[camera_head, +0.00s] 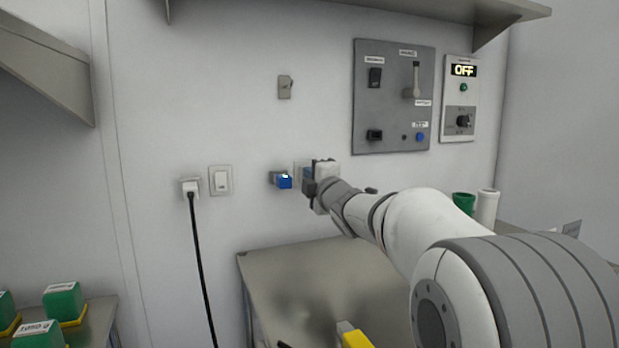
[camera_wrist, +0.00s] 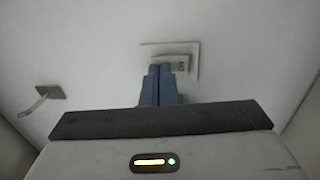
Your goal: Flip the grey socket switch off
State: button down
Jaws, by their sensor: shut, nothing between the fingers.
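My gripper (camera_head: 307,174) is at the back wall in the head view, its fingers close together. In the wrist view its blue fingers (camera_wrist: 160,70) are shut with nothing between them, tips over the front of a pale wall switch plate (camera_wrist: 145,49). The rocker (camera_wrist: 183,64) on that plate bears dark lettering and is partly hidden by the fingers. I cannot tell whether they touch it. In the head view my gripper hides most of this plate. A small grey plate with a lever (camera_head: 285,87) is higher on the wall.
A blue fitting (camera_head: 284,182) protrudes from the wall just left of my gripper. Further left are a white switch (camera_head: 221,181) and a plugged-in black cable (camera_head: 203,270). A grey control panel (camera_head: 393,130) and a panel reading OFF (camera_head: 463,70) are at upper right. A metal table (camera_head: 290,265) stands below.

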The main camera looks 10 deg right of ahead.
jog(key=shift+w, duration=0.15)
jog(key=shift+w+r+g+p, duration=0.1)
jog(key=shift+r+g+p, duration=0.2)
jog(key=shift+p, duration=0.7)
jog(key=shift+f, duration=0.1)
jog(key=r+p+v, duration=0.2)
jog(key=v, duration=1.1)
jog(key=shift+s+r, duration=0.25)
jog(key=shift+s, duration=0.25)
